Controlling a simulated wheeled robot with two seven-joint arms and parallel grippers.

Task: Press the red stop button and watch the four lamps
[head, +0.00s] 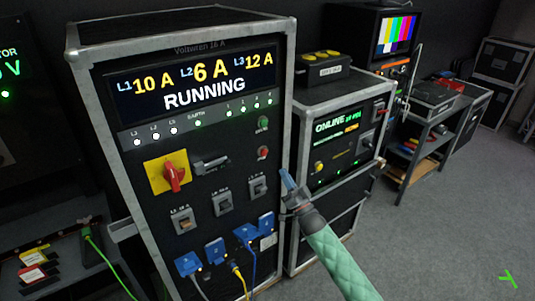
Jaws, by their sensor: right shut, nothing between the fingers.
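The red stop button (263,153) is on the right side of the distribution cabinet's front, below a green button (263,122). A row of lit white lamps (173,131) runs under the display, with labels L1, L2, L3 and EARTH at the left. More lit lamps (243,107) with small numbers continue to the right. The display (195,83) reads 10 A, 6 A, 12 A and RUNNING. My right gripper (284,174) is shut and empty, below and right of the red button in the picture, apart from it. My left gripper is not in view.
The cabinet (185,18) also carries a red rotary switch (173,176) on a yellow plate, breakers (222,202) and blue plugs (215,251) with cables. A second rack (348,125) reading ONLINE stands to the right. Grey floor (430,230) is open at the right.

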